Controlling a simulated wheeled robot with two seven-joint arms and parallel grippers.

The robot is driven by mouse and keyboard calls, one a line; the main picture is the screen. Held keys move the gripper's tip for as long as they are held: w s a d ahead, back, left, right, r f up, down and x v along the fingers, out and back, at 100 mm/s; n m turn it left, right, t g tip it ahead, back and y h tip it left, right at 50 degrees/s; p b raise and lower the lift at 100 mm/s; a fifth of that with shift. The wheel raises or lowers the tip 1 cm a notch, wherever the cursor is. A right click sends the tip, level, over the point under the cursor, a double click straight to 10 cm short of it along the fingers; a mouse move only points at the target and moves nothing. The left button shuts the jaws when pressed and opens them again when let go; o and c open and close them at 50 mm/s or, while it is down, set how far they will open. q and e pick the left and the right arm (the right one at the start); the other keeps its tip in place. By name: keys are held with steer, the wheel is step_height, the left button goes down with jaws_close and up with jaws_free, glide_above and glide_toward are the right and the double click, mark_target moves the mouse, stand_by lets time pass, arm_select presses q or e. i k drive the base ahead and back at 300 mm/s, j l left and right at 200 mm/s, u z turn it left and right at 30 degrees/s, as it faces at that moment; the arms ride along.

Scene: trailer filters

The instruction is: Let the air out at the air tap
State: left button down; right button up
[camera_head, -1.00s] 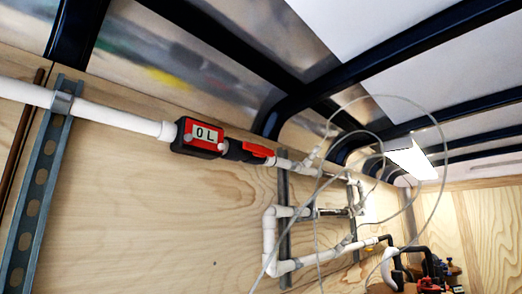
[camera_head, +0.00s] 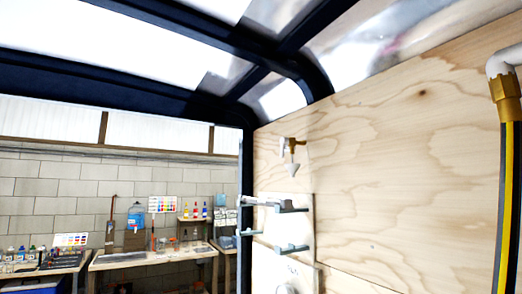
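A small brass fitting (camera_head: 293,144) with a white cone-shaped piece (camera_head: 292,169) hanging under it is on the plywood wall, near the wall's far left edge. It looks like a tap, but I cannot tell whether it is the air tap or whether it is open. Neither of my grippers is in view.
Grey metal brackets (camera_head: 280,205) stick out below the brass fitting. A black-and-yellow hose (camera_head: 507,200) hangs from a white pipe elbow (camera_head: 505,62) with a brass collar at right. Outside, benches (camera_head: 150,258) with bottles stand along a block wall. Dark roof beams (camera_head: 120,90) run overhead.

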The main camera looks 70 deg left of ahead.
mark_target(285, 141)
steer(key=u, duration=2.1)
